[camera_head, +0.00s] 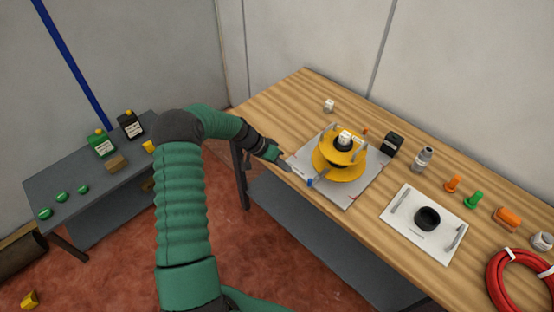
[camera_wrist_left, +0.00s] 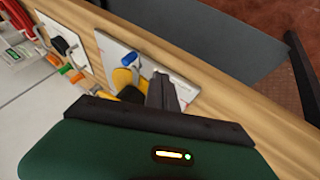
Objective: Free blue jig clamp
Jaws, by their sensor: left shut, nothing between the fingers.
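The blue jig clamp (camera_head: 310,183) is a small blue piece at the front-left edge of the white jig plate (camera_head: 338,200). A yellow round assembly (camera_head: 340,168) with a black and white top stands on the plate. My left gripper (camera_head: 287,164) is shut and empty at the plate's left corner, a little to the left of the blue clamp. In the wrist view my left fingers (camera_wrist_left: 163,92) are together. My right gripper is not in view.
On the wooden table (camera_head: 290,90) are a black box (camera_head: 392,144), a grey bottle (camera_head: 424,157), a white tray (camera_head: 448,250) with a black ring, orange and green parts, and a red hose coil (camera_head: 510,280). A grey side table (camera_head: 70,170) stands left.

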